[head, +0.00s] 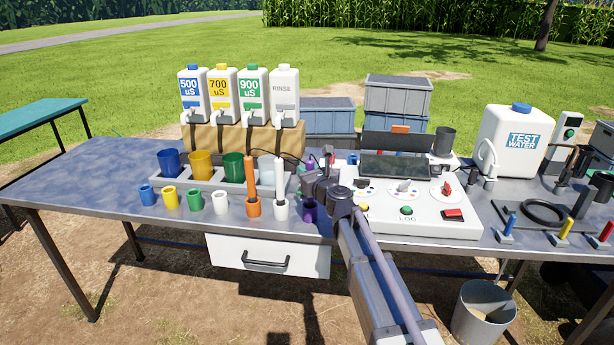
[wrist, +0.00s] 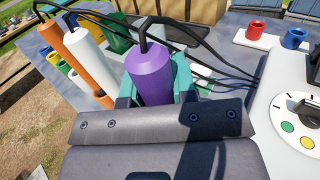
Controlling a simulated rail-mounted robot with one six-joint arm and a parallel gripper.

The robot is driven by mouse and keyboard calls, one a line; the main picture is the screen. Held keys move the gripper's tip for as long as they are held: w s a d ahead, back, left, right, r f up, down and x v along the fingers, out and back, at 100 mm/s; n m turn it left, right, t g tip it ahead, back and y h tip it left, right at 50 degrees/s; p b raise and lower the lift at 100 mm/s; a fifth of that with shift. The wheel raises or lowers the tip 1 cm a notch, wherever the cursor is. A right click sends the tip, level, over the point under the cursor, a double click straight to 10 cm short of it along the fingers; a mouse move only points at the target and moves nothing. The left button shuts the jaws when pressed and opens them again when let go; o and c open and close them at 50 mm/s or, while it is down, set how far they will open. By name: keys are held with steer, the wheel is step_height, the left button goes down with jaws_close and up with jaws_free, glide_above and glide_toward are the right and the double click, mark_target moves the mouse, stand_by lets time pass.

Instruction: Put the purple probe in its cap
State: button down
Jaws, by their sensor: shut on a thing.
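My gripper (head: 318,183) is shut on the purple probe (wrist: 152,78). In the wrist view the probe stands between the teal fingers, with a black cable leaving its top; its lower end is hidden behind my gripper's body. In the head view a bit of the probe's purple top (head: 310,163) shows above my gripper. The purple cap (head: 310,211) stands near the table's front edge, right of the white cap, below my gripper. I cannot tell whether the probe's tip is inside the cap.
The orange probe (head: 251,175) and white probe (head: 279,177) stand upright in their caps just left. Blue, yellow, green and white small cups line the front edge further left. A control box (head: 455,215) with knobs is close on the right. Black cables cross behind the probe.

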steer(key=shift+f, duration=0.25)
steer(key=c, duration=0.9)
jaws_free()
steer(key=shift+r, duration=0.1)
steer(key=v, duration=1.2)
steer(key=shift+r, duration=0.15)
steer(key=shift+s, duration=0.1)
